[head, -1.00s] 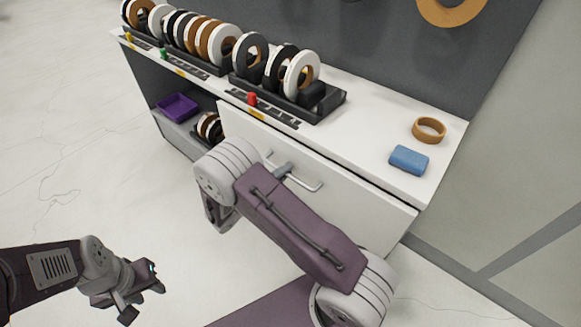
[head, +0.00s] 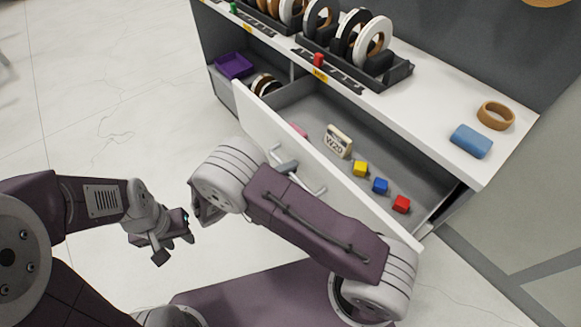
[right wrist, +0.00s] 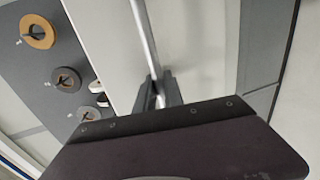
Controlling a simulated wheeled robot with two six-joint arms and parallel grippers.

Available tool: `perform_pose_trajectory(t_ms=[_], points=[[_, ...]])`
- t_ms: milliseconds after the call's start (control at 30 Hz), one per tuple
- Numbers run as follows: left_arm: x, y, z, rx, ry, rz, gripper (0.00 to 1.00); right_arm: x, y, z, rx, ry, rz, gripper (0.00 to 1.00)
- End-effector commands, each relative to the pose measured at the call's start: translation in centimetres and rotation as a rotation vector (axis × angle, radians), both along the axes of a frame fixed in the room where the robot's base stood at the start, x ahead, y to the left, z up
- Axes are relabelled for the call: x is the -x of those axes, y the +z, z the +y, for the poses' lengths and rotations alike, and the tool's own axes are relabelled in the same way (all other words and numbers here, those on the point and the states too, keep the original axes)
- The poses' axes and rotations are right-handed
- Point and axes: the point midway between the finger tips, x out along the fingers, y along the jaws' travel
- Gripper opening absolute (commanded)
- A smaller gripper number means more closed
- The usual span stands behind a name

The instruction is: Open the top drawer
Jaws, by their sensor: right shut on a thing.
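The top drawer (head: 300,150) is pulled well out of the white-topped cabinet, and its inside shows. My right gripper (head: 286,168) is shut on the silver bar handle (head: 313,188) on the drawer's white front. In the right wrist view, the handle (right wrist: 142,30) runs between the fingers of my right gripper (right wrist: 157,90). My right arm hides part of the drawer front. My left gripper (head: 178,246) is open and empty above the floor, left of the drawer and apart from it.
Inside the drawer lie a cream block marked W20 (head: 338,141) and yellow (head: 360,168), blue (head: 380,186) and red (head: 401,204) cubes. On top are a tape rack (head: 395,75), a blue block (head: 471,141) and a brown ring (head: 496,116). A purple tray (head: 234,66) sits in the left shelf.

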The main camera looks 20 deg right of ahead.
Motion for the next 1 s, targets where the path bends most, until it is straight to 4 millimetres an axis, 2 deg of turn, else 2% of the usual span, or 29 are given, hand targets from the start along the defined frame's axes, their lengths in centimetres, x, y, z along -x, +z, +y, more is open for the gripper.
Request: perform_pose_trajectory(t_ms=[500,533,567,600,1000], points=[[-0.01,0.00,0.00,0.000,0.000,0.000,0.36,0.05,-0.04,0.01,0.000,-0.001,0.000,0.00],[-0.01,0.00,0.00,0.000,0.000,0.000,0.36,0.04,-0.04,0.00,0.000,-0.001,0.000,0.21],[-0.01,0.00,0.00,0.000,0.000,0.000,0.36,0.03,-0.03,0.00,0.000,-0.001,0.000,0.29],[-0.01,0.00,0.00,0.000,0.000,0.000,0.36,0.03,-0.03,0.00,0.000,-0.001,0.000,0.34],[0.00,0.09,-0.01,0.000,0.000,0.000,0.36,-0.07,0.17,0.08,0.000,-0.001,-0.001,0.34]])
